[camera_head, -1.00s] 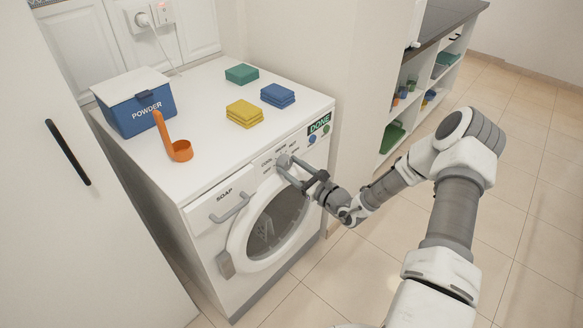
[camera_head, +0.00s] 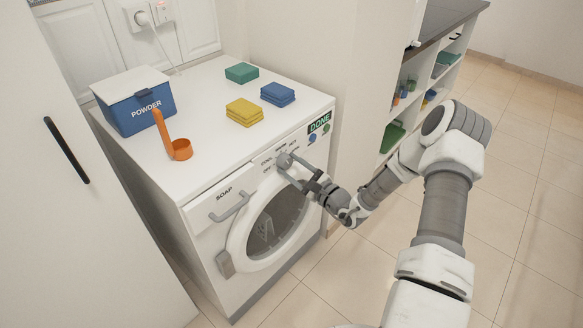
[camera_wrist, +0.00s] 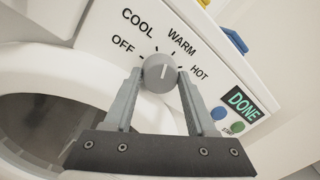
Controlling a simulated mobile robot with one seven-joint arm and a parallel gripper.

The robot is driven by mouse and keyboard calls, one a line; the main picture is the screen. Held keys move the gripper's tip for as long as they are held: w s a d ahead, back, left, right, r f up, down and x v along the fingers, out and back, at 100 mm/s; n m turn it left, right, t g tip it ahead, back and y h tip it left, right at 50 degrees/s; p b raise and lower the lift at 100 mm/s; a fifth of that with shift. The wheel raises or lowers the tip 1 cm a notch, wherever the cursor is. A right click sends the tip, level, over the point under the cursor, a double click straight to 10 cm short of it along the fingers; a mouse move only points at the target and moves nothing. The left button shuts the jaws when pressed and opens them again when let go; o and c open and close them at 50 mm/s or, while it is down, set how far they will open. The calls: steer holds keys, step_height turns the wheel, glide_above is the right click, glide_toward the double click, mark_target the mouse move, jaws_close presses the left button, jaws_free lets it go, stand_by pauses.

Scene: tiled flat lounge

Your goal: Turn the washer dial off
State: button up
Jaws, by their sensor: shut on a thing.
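The washer (camera_head: 250,200) is white, with its round door shut. Its dial (camera_wrist: 160,72) is a grey round knob on the top front panel, with labels OFF, COOL, WARM and HOT around it in the wrist view. The dial's white mark points up in that view, between COOL and WARM. My gripper (camera_wrist: 159,78) is shut on the dial, one finger on each side. In the head view my gripper (camera_head: 291,168) reaches the dial from the right and partly covers it.
A green DONE display (camera_wrist: 241,102) and blue and green buttons sit right of the dial. The POWDER box (camera_head: 143,108), orange scoop (camera_head: 179,150) and folded yellow (camera_head: 244,112), blue (camera_head: 277,94) and green (camera_head: 242,73) cloths lie on top. A wall stands close behind the washer.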

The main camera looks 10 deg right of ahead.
steer(key=n+b, duration=0.1)
steer(key=n, duration=0.3)
steer(key=shift+f, duration=0.2)
steer(key=n+b, duration=0.2)
steer(key=n, duration=0.1)
steer(key=shift+f+n+y+b, duration=0.1)
steer(key=shift+n+y+b, duration=0.2)
steer(key=shift+n+y, duration=0.1)
steer(key=n+b, duration=0.3)
steer(key=n, duration=0.1)
steer(key=shift+d, duration=0.1)
steer(key=shift+n+y+b, duration=0.3)
steer(key=shift+n+b, duration=0.45)
steer(key=shift+n, duration=0.25)
steer(key=o, duration=1.4)
steer(key=shift+c, duration=0.2)
steer(key=shift+r, duration=0.2)
